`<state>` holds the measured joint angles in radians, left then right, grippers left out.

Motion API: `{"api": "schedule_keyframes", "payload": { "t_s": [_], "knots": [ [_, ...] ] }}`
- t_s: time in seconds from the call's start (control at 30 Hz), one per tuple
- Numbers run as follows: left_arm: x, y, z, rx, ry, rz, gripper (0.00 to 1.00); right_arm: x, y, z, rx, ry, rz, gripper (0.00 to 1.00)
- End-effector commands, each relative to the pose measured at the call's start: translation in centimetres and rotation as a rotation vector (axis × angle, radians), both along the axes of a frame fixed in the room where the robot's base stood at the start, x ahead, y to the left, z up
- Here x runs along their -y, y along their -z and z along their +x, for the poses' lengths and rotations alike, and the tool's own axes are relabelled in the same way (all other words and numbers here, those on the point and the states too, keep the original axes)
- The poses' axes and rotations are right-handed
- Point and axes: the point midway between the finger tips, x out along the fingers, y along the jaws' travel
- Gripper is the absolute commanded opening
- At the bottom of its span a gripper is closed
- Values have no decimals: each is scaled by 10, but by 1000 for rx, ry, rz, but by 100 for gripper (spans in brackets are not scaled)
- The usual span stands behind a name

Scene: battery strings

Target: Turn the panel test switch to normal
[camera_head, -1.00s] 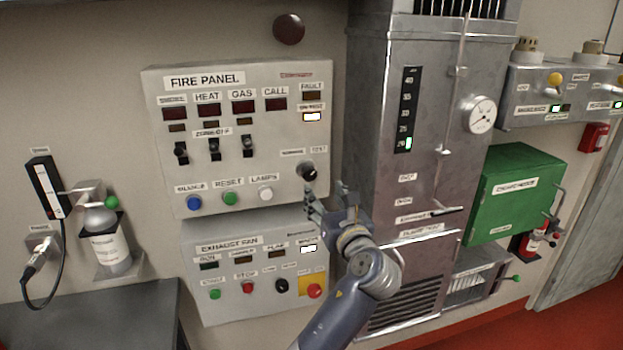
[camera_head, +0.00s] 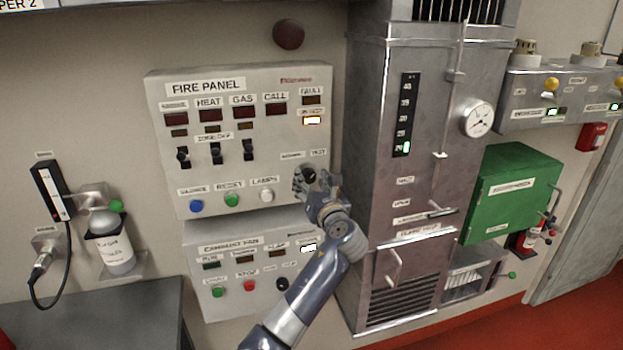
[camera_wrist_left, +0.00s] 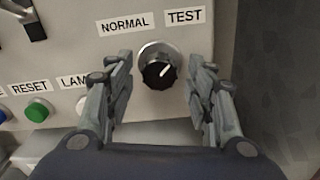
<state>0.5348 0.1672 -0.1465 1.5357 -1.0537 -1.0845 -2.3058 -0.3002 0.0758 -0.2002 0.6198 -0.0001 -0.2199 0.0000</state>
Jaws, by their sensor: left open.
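The panel test switch (camera_wrist_left: 158,70) is a black rotary knob with a silver collar and a white pointer line. In the left wrist view it sits below the labels NORMAL (camera_wrist_left: 125,24) and TEST (camera_wrist_left: 185,17), and its pointer leans up and right, toward TEST. In the head view the switch (camera_head: 309,175) is at the lower right of the fire panel (camera_head: 280,135), partly covered by my gripper. My left gripper (camera_head: 318,188) is in front of it; in the wrist view its open fingers (camera_wrist_left: 157,85) stand either side of the knob with gaps. My right gripper is not visible.
RESET (camera_head: 232,200) and LAMPS (camera_head: 266,196) buttons are left of the switch. The exhaust fan panel (camera_head: 205,290) is below, partly behind my arm. A tall metal cabinet (camera_head: 430,180) stands close on the right.

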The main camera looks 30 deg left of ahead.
Motion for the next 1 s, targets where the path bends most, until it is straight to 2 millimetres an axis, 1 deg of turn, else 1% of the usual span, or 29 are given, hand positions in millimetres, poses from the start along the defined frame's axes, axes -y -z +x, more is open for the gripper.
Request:
{"api": "schedule_keyframes", "payload": {
  "t_s": [0.27, 0.3, 0.47, 0.5, 0.77, 1.0],
  "knots": [
    [-2, 0, 1, 1, -1, -1, 50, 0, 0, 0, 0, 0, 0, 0],
    [-2, 0, 1, 1, -1, -1, 45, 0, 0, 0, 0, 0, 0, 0],
    [-2, 0, 1, 1, -1, -1, 9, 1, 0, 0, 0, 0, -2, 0],
    [-2, 0, 1, 1, -1, -1, 5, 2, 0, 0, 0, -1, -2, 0],
    [-1, 0, 1, 10, 0, -10, 5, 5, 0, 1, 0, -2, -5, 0],
    [-1, 1, 1, 81, 0, -70, 5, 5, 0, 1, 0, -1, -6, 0]
  ]
}}
